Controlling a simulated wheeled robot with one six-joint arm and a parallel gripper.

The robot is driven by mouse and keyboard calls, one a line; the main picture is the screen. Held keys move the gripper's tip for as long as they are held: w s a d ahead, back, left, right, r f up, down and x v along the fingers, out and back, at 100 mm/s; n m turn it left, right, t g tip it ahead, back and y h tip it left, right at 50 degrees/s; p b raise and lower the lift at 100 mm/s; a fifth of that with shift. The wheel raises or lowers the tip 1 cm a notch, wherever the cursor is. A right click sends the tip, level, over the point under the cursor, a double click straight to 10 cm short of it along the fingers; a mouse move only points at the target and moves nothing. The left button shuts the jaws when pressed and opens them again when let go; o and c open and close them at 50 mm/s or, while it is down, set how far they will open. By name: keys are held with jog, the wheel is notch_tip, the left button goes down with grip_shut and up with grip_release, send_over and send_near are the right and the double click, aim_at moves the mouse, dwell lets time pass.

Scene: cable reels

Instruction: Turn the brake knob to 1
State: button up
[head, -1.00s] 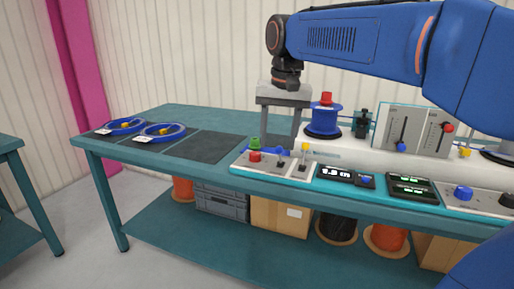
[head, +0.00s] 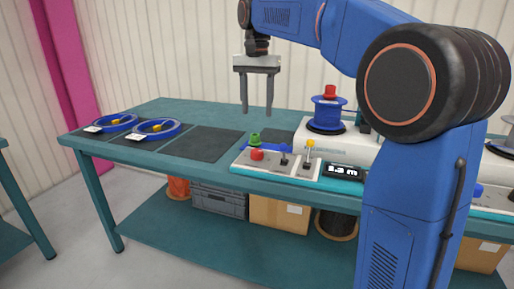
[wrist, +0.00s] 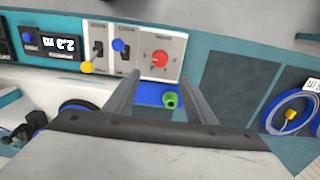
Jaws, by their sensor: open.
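A red knob (head: 257,155) sits on the grey control panel (head: 240,163) at the bench's front edge. In the wrist view the red knob (wrist: 159,58) has marks around it, but I cannot read its label or setting. I cannot tell if it is the brake knob. My gripper (head: 257,113) is open and empty, pointing down above and behind the panel. In the wrist view its fingertips (wrist: 158,77) lie either side of the line toward the red knob, apart from it. A blue knob on the display block (wrist: 27,37) also shows.
A green-topped part (head: 255,139) on a blue bar stands behind the red knob. Levers with blue (wrist: 118,45) and yellow (wrist: 87,67) tips stand beside it. A blue reel (head: 327,114) is to the right. Blue cable coils (head: 155,129) lie left. My arm hides the panel's right part.

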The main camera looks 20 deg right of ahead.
aim_at(257, 151)
notch_tip(257, 151, down, 14)
jog(key=shift+f, duration=0.15)
dwell(0.4)
jog(key=c, duration=1)
jog(key=shift+c, duration=0.2)
